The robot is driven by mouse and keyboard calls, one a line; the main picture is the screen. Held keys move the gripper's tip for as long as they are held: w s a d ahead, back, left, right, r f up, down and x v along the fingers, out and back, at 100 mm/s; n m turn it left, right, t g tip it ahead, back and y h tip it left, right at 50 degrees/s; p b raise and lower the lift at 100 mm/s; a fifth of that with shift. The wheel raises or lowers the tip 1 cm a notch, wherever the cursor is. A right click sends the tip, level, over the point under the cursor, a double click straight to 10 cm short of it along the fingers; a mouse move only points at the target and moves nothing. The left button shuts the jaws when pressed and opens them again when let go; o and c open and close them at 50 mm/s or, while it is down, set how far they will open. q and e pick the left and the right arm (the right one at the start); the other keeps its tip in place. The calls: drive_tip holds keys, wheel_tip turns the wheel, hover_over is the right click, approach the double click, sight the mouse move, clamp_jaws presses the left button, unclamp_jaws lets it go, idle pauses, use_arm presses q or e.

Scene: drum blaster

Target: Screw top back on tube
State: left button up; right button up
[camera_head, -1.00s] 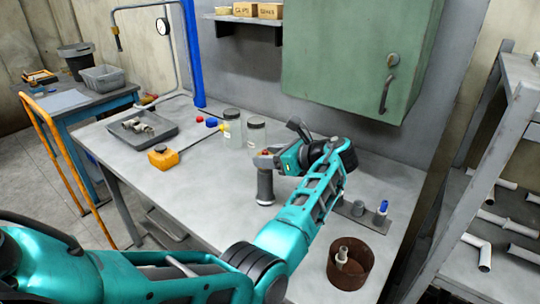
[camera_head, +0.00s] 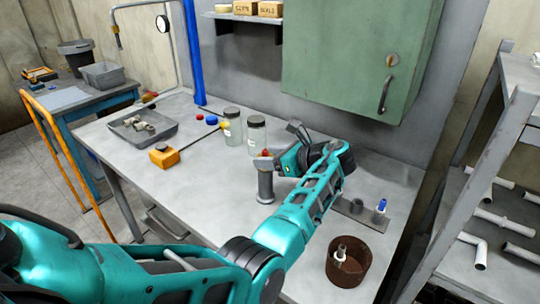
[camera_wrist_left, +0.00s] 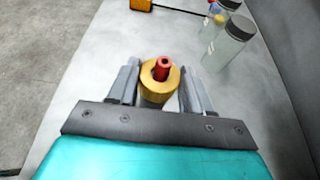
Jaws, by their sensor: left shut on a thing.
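A grey upright tube (camera_head: 265,186) stands on the workbench near its middle, with a small red tip showing at its upper end in the head view. In the left wrist view a brass-coloured round top (camera_wrist_left: 155,92) with a red rod through its centre sits between the fingers. My left gripper (camera_head: 272,164) reaches in from the right side at the tube's upper end and is shut on this top. The same gripper (camera_wrist_left: 158,82) shows one finger on each side of the top. The thread and how the top sits on the tube are hidden. My right gripper is not in view.
Two glass jars (camera_head: 256,135) stand close behind the tube. A yellow box (camera_head: 164,156) and a grey tray (camera_head: 143,127) of fittings lie left. A rusty can (camera_head: 347,266) and a small rack (camera_head: 360,213) with a blue-capped item are at the right. The front left of the bench is clear.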

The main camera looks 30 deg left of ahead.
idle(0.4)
use_arm(q)
drive_tip(key=o, duration=1.1)
drive_tip(key=v, duration=1.3)
